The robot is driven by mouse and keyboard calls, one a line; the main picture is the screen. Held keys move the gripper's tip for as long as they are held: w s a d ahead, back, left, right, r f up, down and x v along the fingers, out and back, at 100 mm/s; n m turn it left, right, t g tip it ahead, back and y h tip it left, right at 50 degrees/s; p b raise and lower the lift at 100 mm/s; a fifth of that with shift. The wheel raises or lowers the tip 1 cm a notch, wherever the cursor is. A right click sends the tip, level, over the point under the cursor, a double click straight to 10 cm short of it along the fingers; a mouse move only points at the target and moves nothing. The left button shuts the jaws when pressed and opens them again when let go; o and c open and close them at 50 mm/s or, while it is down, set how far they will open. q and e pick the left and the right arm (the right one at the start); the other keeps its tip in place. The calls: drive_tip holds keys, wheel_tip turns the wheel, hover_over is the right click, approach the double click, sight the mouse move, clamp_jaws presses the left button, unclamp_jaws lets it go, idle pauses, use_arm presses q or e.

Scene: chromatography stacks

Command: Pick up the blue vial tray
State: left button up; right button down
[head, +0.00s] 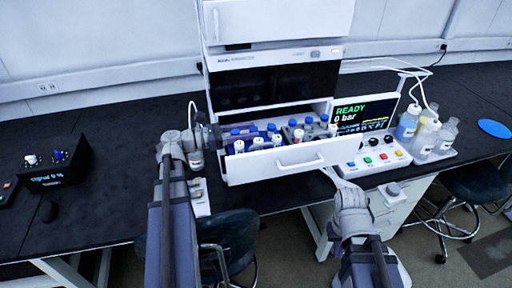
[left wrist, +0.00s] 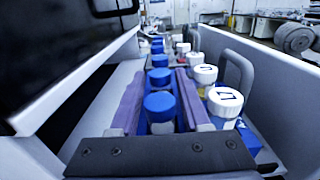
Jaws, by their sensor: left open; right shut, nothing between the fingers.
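The blue vial tray (head: 249,148) sits in the left part of an open white drawer (head: 290,164), with blue-capped and white-capped vials in it. Part of the blue tray (left wrist: 248,138) shows in the left wrist view, low on the right. My left gripper (head: 222,136) is at the drawer's left end. Its two purplish fingers (left wrist: 158,100) are apart, on either side of a blue-capped vial (left wrist: 160,105); I cannot tell whether they touch the tray. My right gripper (head: 330,173) is by the drawer front, right of its handle, and is shut and empty.
A grey vial rack (head: 309,131) stands in the drawer's right part. A control box with a READY screen (head: 365,112) and a tray of bottles (head: 436,153) stand to the right. The left bench top is mostly clear.

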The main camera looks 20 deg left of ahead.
use_arm(q)
drive_tip(key=shift+w+d, duration=0.15)
drive_tip(key=shift+d, duration=0.05)
clamp_jaws()
idle(0.6)
